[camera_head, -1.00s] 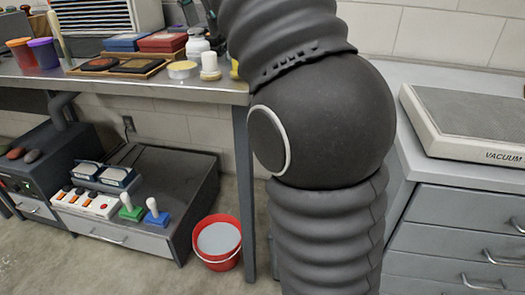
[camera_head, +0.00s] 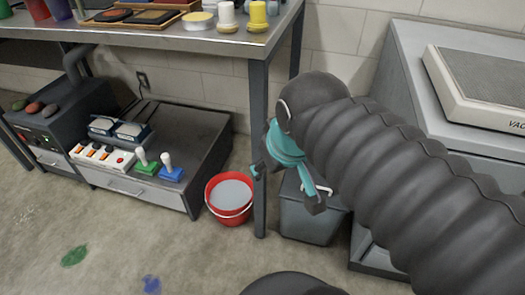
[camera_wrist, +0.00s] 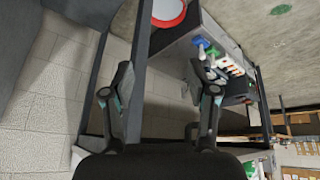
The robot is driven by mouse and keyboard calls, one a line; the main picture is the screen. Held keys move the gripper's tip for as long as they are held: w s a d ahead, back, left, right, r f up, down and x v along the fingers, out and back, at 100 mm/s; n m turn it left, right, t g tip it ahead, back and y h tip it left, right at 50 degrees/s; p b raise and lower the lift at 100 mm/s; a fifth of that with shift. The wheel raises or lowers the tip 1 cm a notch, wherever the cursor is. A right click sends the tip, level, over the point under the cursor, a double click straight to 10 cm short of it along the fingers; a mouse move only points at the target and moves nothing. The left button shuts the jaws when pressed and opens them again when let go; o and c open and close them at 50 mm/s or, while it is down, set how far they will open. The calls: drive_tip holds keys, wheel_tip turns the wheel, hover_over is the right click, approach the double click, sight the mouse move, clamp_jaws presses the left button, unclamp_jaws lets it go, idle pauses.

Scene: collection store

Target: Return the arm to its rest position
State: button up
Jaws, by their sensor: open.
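My gripper (camera_head: 286,188) is in the head view, at the end of my dark ribbed arm, which reaches in from the lower right. Its fingers are spread with nothing between them, in front of the table's right leg. In the wrist view my gripper (camera_wrist: 160,80) shows two separated fingers, also empty. The picture there is strongly tilted, with the table and floor turned. My arm hides part of the drawer cabinet and the floor at the right.
A metal table (camera_head: 180,38) holds pots and trays. Under it stand a low drawer unit (camera_head: 190,135) with joysticks and a red bucket (camera_head: 230,215). A grey bin (camera_head: 305,222) is behind my gripper. A vacuum unit (camera_head: 465,100) sits at right.

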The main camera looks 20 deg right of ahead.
drive_tip(key=shift+s+f+m, duration=0.35)
drive_tip(key=shift+s+f, duration=0.05)
drive_tip(key=shift+f, duration=0.3)
drive_tip(key=shift+s+f+m, duration=0.35)
drive_tip(key=shift+s+f, duration=0.05)
drive_tip(key=shift+f, duration=0.25)
